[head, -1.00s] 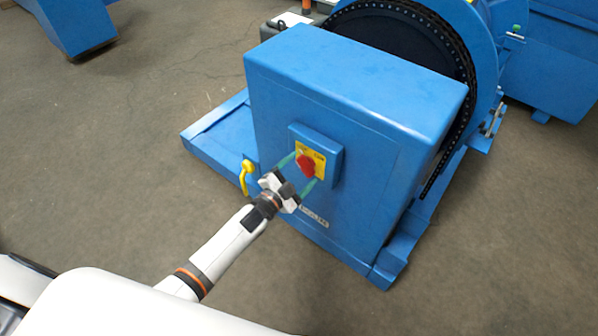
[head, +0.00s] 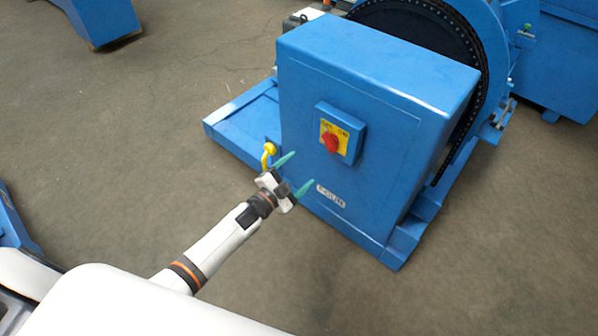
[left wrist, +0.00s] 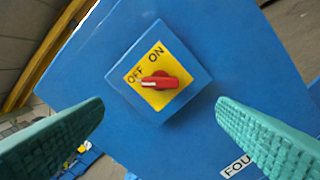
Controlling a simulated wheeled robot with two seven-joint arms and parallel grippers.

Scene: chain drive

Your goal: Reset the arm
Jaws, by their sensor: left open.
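My left gripper (head: 294,174) is open and empty, with its green fingers apart. It is in front of the blue cabinet (head: 300,100), below and left of the switch box (head: 355,147), and clear of it. The red knob (head: 330,142) sits on a yellow plate on that box. In the left wrist view the red knob (left wrist: 165,82) shows beyond the two green fingers, with free space between. The plate reads OFF and ON. The knob's white mark is at its left end, on the OFF side. My right gripper is not in view.
A yellow hooked handle (head: 267,154) stands beside the cabinet, close behind my left gripper. A large chain wheel (head: 420,35) is behind the cabinet. A blue base plate (head: 235,128) extends to the left. The floor at left and right front is clear.

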